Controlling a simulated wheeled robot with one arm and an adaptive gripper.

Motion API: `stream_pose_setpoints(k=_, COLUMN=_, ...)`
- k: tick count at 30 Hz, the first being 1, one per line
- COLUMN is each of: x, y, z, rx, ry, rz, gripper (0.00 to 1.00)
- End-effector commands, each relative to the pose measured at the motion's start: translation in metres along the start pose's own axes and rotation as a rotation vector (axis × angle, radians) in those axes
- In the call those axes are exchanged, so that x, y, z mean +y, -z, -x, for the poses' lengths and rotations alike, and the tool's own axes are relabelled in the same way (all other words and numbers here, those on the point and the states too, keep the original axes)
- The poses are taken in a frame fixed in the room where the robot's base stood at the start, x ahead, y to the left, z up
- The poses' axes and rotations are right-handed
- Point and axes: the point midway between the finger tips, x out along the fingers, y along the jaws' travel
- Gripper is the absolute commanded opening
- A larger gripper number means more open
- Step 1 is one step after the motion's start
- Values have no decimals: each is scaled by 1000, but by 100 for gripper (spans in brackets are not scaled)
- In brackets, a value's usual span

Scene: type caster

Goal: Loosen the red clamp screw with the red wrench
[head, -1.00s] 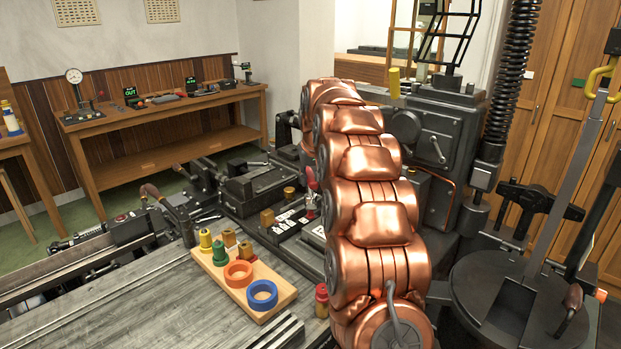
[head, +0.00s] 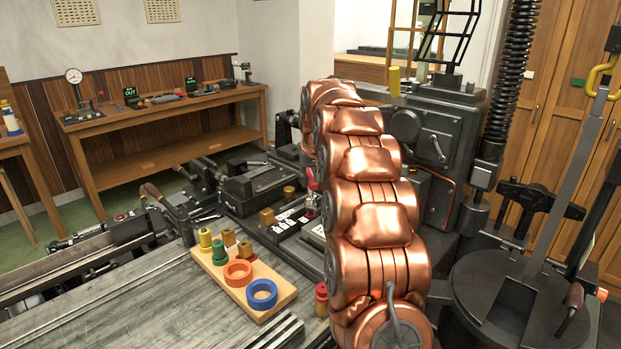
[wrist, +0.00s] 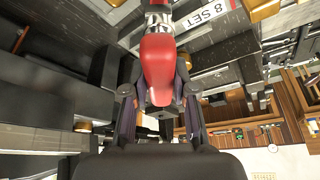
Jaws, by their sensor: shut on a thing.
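In the wrist view, my gripper (wrist: 159,91) is shut on a red handle, which I take to be the red wrench (wrist: 159,62). The handle lies between the two dark fingers. Its far end meets a silvery metal part at the top edge of the view. In the head view, a small red part (head: 311,182) shows just left of my copper arm, beside the dark machine. My arm hides the gripper there. I cannot make out the red clamp screw separately in either view.
A wooden board (head: 283,297) with an orange ring (head: 238,272), a blue ring (head: 262,295) and several coloured knobs lies on the metal bed. A red knob (head: 321,300) stands beside it. A white "8 SET" label (wrist: 208,15) is near the handle. Dark machine blocks crowd around the gripper.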

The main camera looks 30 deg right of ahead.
Motion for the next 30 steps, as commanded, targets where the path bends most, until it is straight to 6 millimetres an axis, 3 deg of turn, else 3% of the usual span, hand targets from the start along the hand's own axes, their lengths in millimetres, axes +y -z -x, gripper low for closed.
stream_pose_setpoints(k=30, x=0, y=-8, z=-19, rx=0, ry=0, rz=0, gripper=0)
